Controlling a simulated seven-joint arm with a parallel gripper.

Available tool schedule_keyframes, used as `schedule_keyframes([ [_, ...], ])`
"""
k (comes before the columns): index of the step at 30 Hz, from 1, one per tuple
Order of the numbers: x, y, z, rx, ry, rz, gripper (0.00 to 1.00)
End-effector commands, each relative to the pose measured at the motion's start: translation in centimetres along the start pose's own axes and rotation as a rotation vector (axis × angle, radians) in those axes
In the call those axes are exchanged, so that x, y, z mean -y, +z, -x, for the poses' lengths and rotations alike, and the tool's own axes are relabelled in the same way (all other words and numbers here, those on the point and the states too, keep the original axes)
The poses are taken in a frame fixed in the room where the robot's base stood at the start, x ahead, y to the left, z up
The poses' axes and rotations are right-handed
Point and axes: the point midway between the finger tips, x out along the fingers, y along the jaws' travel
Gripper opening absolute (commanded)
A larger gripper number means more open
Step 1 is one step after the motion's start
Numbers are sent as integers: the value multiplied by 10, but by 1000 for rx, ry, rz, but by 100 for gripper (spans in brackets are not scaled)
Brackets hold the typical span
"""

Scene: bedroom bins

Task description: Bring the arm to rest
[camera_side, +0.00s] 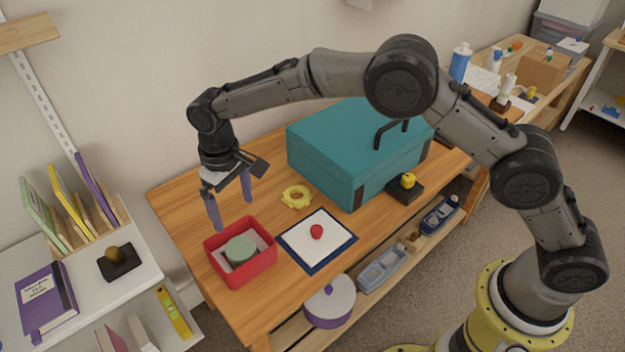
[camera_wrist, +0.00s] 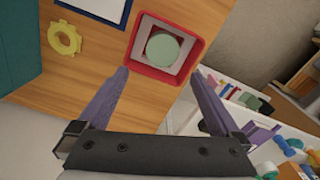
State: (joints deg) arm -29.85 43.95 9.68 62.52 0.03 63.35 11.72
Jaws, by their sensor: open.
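My gripper (camera_side: 231,204) hangs at the end of my arm above the left end of the wooden table (camera_side: 182,200). Its two purple fingers are spread wide with nothing between them. In the wrist view the gripper (camera_wrist: 163,82) also shows open and empty. A red bin (camera_side: 243,276) stands on the table just below and in front of the fingers. A green round object (camera_side: 240,249) lies inside the bin; in the wrist view it (camera_wrist: 162,47) sits within the red walls. The fingers are apart from the bin.
A teal case (camera_side: 340,150) stands on the table behind. A yellow ring (camera_side: 296,196) and a blue-edged white mat (camera_side: 300,243) with a red object (camera_side: 316,231) lie right of the bin. A yellow object (camera_side: 407,180) sits on a black block. A white shelf (camera_side: 85,290) stands left.

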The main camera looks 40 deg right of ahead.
Motion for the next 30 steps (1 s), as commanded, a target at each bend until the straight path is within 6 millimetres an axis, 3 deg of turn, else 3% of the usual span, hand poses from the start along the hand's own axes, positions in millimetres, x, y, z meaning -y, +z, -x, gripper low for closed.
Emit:
schedule_keyframes([
  [4,-27,-11,57,-96,-17,-49,100],
  [7,-57,-2,112,-166,-25,-99,100],
  [11,-94,28,172,-242,-28,-159,100],
  [15,-127,73,222,-312,-24,-213,100],
  [22,-164,164,273,-414,-5,-284,100],
  [26,-176,221,283,-464,12,-317,100],
  [30,-181,282,277,-508,34,-347,100],
])
